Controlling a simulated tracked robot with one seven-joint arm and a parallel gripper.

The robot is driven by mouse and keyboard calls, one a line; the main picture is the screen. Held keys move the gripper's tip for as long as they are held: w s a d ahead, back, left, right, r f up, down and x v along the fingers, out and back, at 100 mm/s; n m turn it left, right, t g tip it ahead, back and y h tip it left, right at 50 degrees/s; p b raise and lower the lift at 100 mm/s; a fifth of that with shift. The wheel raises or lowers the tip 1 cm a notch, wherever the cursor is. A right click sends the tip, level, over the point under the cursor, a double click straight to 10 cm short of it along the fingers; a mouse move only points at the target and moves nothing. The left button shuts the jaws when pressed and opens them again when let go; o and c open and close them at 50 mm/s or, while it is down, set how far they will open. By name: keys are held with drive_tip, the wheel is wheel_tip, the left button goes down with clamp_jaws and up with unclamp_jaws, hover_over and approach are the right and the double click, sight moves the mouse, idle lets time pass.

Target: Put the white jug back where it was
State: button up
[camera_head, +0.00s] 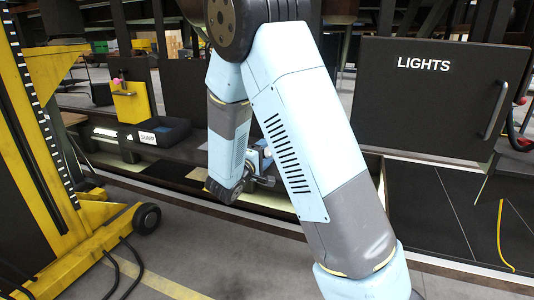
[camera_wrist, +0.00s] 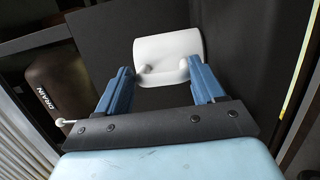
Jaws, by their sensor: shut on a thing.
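The white jug (camera_wrist: 168,50) shows in the wrist view between the tips of my gripper's two blue fingers. My gripper (camera_wrist: 160,70) is shut on it. The jug has a pale rounded body, and its lower part lies between the fingertips. A dark surface lies behind the jug; I cannot tell whether the jug touches it. In the head view my own arm hides most of the gripper and the jug.
A brown block marked DRAIN (camera_wrist: 58,85) stands left of my gripper. A dark LIGHTS panel (camera_head: 440,100) stands at right. A yellow wheeled lift (camera_head: 85,235) fills the left edge.

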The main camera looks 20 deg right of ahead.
drive_tip(key=o, duration=1.1)
drive_tip(key=shift+f, duration=0.1)
drive_tip(key=shift+o, duration=0.8)
drive_tip(key=shift+r, duration=0.2)
